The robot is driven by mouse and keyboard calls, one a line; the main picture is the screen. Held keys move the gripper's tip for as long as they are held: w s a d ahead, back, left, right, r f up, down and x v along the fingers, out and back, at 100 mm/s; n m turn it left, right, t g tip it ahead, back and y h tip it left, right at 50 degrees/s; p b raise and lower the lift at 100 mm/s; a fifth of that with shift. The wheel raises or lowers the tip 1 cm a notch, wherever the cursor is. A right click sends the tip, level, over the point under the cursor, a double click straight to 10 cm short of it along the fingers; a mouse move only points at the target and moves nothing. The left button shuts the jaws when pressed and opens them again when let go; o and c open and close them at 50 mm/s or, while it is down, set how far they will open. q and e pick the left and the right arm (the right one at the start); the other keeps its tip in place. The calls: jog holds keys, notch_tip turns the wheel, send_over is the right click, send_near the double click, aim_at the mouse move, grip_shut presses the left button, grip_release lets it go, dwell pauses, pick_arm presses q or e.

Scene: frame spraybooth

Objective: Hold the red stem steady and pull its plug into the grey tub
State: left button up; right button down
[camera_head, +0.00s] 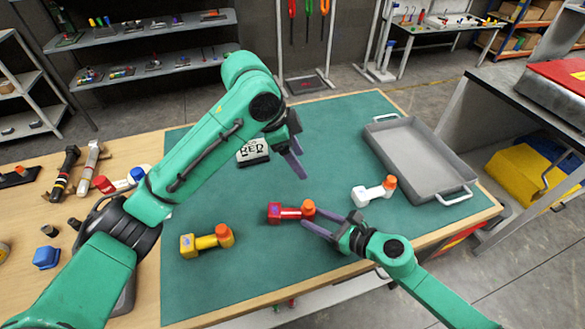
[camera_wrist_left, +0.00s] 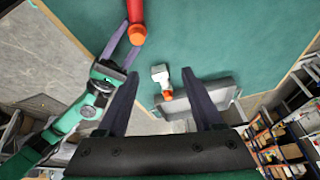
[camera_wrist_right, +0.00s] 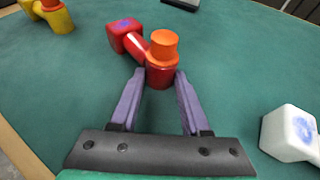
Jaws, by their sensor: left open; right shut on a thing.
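The red stem (camera_head: 287,212) lies on the green mat with an orange plug (camera_head: 308,207) in its right end. My right gripper (camera_wrist_right: 161,80) is shut on the stem's red socket end, just below the plug, with one finger on each side. My left gripper (camera_head: 297,160) is open and empty above the mat, behind the red stem. The grey tub (camera_head: 415,155) stands at the mat's right side and looks empty.
A white stem (camera_head: 367,196) with an orange plug lies between the red stem and tub. A yellow stem (camera_head: 202,242) with an orange plug lies left. A card marked RED (camera_head: 252,151) stands behind. Tools lie on the wood at left.

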aim_at(309, 204)
pick_arm(q)
jog(key=shift+m+g+y, duration=0.5)
jog(key=shift+m+g, duration=0.2)
jog(key=shift+m, duration=0.1)
jog(key=s+x, duration=0.1)
jog(key=x, duration=0.3)
jog(key=a+x, duration=0.1)
jog(key=x, duration=0.3)
jog(key=s+x, duration=0.1)
jog(key=x, duration=0.3)
jog(key=shift+s+f, duration=0.35)
jog(key=shift+f, duration=0.15)
grip_shut()
jog(key=c, duration=0.8)
grip_release()
grip_shut()
jog(key=shift+r, duration=0.55)
jog(key=shift+r, duration=2.25)
